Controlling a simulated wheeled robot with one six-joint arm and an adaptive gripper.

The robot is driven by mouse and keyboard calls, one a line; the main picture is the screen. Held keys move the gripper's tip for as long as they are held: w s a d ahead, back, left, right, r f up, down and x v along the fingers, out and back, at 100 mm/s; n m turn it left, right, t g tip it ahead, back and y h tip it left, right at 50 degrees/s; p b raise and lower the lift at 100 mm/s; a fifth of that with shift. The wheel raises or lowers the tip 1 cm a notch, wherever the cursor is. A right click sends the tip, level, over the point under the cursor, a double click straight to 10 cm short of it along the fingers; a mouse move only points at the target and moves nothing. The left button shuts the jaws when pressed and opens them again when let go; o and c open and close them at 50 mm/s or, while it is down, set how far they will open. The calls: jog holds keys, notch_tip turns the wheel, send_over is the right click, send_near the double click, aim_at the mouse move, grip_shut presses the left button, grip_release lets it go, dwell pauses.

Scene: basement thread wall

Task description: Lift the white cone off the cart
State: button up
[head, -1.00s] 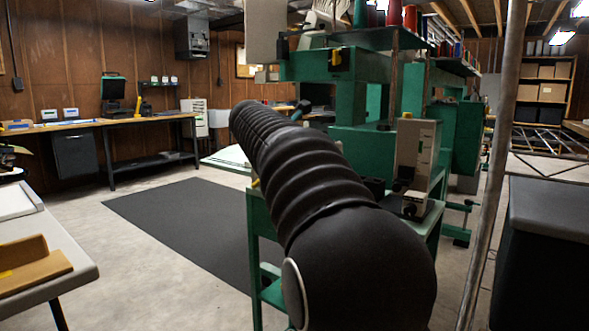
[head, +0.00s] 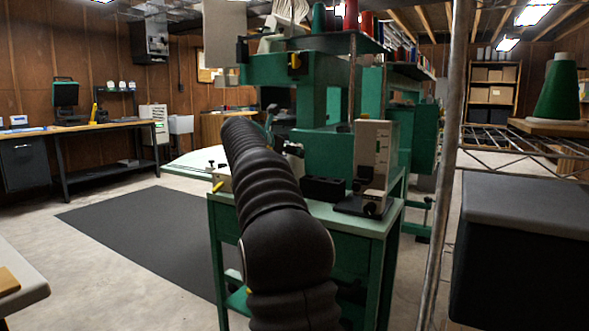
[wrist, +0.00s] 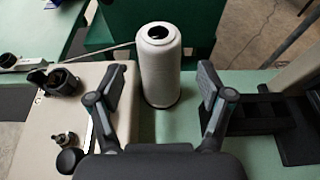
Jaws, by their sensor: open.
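The white cone (wrist: 160,68) stands upright in the wrist view on the green top of the cart (wrist: 196,130). My gripper (wrist: 161,88) is open, with one finger on each side of the cone's near side, and gaps show between the fingers and the cone. The cart (head: 392,222) also shows in the head view. There my own arm covers part of the cart, and I cannot make out the white cone or the gripper.
On the cart, a beige machine part (wrist: 60,115) is left of the cone and a black tray (wrist: 262,122) is right. In the head view, a metal post (head: 449,160) and a dark bin (head: 520,255) stand right. A dark mat (head: 150,235) lies on open floor left.

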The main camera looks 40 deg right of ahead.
jog(key=x, duration=0.5)
jog(key=shift+d+r, duration=0.1)
jog(key=c, duration=1.3)
